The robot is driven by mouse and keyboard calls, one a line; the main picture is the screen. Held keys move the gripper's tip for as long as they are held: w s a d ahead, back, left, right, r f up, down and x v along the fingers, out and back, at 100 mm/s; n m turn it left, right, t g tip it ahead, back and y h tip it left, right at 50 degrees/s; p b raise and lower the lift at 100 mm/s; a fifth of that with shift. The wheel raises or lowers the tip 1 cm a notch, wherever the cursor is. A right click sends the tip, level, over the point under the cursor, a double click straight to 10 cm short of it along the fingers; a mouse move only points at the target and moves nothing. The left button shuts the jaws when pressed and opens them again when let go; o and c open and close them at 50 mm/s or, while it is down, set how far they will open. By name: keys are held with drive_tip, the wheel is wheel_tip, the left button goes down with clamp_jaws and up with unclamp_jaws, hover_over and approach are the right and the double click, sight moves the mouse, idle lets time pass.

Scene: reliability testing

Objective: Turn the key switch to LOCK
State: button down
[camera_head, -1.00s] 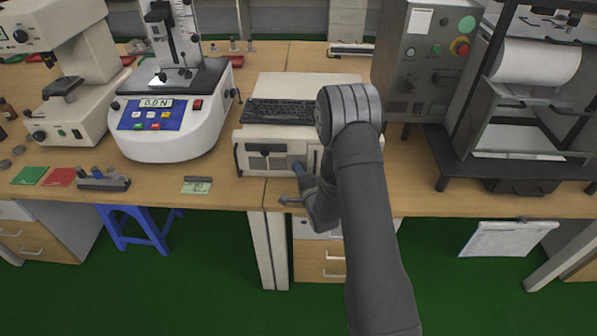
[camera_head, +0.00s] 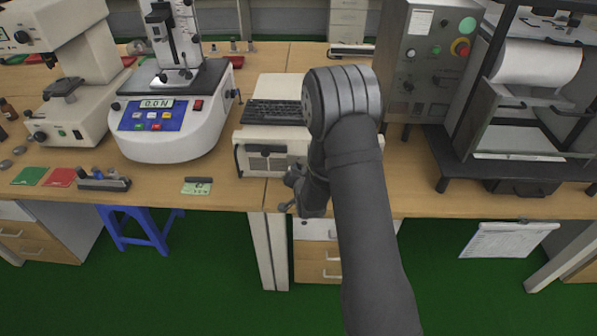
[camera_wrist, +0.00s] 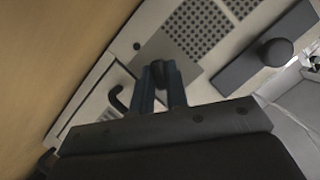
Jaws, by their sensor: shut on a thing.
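The beige cabinet (camera_head: 310,150) with the keyboard on top stands on the bench, partly behind my arm. In the wrist view its front panel (camera_wrist: 112,78) appears tilted. My gripper (camera_wrist: 161,76) has two dark blue fingers shut around a small dark key-like piece (camera_wrist: 159,70), which I take for the key switch, at that panel. The piece's far end shows between the fingertips; its base is hidden. No LOCK marking is legible, so I cannot tell the switch's position.
In the wrist view a black hooked handle (camera_wrist: 118,100) is left of the fingers. A dark plate with a round knob (camera_wrist: 277,52) is at right, beyond a perforated grille (camera_wrist: 195,28). The force tester (camera_head: 165,140) stands left of the cabinet, the grey control box (camera_head: 420,70) right.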

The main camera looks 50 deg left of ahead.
drive_tip(key=n+t+h, duration=0.1)
drive_tip(key=n, duration=0.1)
drive_tip(key=n+t+h, duration=0.1)
drive_tip(key=n, duration=0.1)
drive_tip(key=shift+s+a+r, duration=0.1)
idle(0.3)
drive_tip(key=shift+n, duration=0.3)
drive_tip(key=c, duration=1.4)
unclamp_jaws()
drive_tip(key=shift+c, duration=0.2)
drive_tip(key=v, duration=1.7)
drive_tip(key=shift+s+r, duration=0.25)
drive_tip(key=shift+r, duration=0.05)
drive_tip(key=shift+w+a, duration=0.1)
drive_tip(key=shift+a, duration=0.05)
